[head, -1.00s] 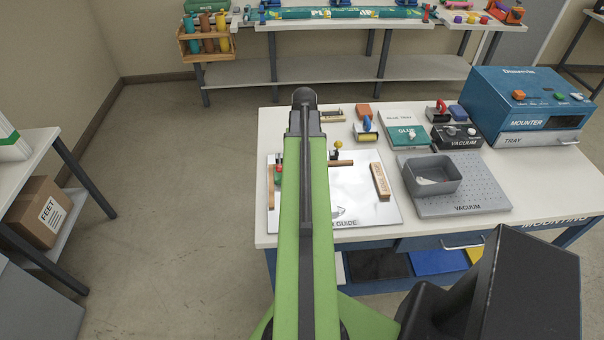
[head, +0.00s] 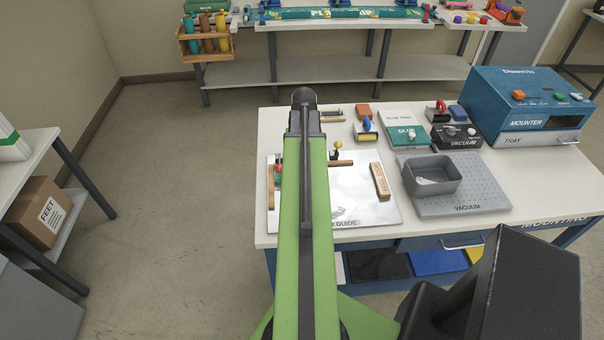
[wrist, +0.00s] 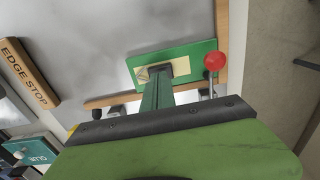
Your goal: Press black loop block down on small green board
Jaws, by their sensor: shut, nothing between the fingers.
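The small green board (wrist: 203,57) lies on the pale metal plate in the wrist view, against a wooden edge strip, with a cream strip across it. My gripper (wrist: 159,75) is shut and empty, its tip over or against the cream strip. A dark piece shows at the tip; I cannot tell whether it is the black loop block or my own fingertips, nor whether they touch. In the head view my green arm hides the gripper and most of the board.
A red knob (wrist: 214,61) stands at the board's right edge in the wrist view. The edge stop (head: 380,181) lies on the metal plate (head: 358,200). A grey bin (head: 432,175) stands on the vacuum plate (head: 470,196). The plate's middle is clear.

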